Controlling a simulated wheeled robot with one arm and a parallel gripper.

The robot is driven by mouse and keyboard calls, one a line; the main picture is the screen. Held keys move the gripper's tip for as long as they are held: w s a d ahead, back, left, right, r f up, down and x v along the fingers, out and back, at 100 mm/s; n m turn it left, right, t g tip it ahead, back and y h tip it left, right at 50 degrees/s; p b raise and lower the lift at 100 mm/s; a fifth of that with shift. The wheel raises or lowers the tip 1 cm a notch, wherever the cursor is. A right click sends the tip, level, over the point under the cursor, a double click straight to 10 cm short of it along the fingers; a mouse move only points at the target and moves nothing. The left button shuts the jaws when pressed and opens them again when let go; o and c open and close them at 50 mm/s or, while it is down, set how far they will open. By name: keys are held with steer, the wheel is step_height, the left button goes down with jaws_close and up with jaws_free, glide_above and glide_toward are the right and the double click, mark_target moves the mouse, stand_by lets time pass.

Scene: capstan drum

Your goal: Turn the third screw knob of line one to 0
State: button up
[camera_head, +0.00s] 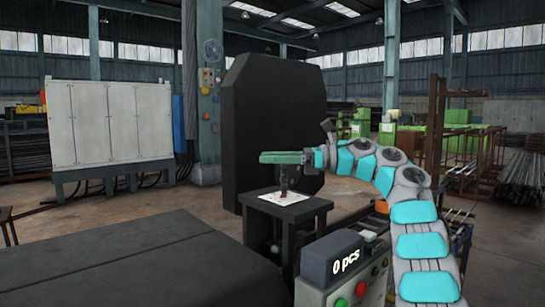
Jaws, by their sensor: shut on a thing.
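A white plate (301,199) with small reddish marks lies on a small black stand (313,207) near the picture's middle. My cyan and white arm reaches in from the right. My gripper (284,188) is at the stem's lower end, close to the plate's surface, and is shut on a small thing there. The thing is mostly hidden and too small to make out. Separate screw knobs, their lines and any numbers cannot be read at this size.
A control box (346,292) with green and red buttons and a "0 pcs" display (333,259) stands in front of the stand. A tall black panel (270,115) rises behind it. A dark flat surface (130,270) fills the lower left. White cabinets (110,125) stand further back.

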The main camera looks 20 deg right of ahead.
stand_by(0.3)
steer(key=o, duration=1.4)
steer(key=shift+c, duration=0.2)
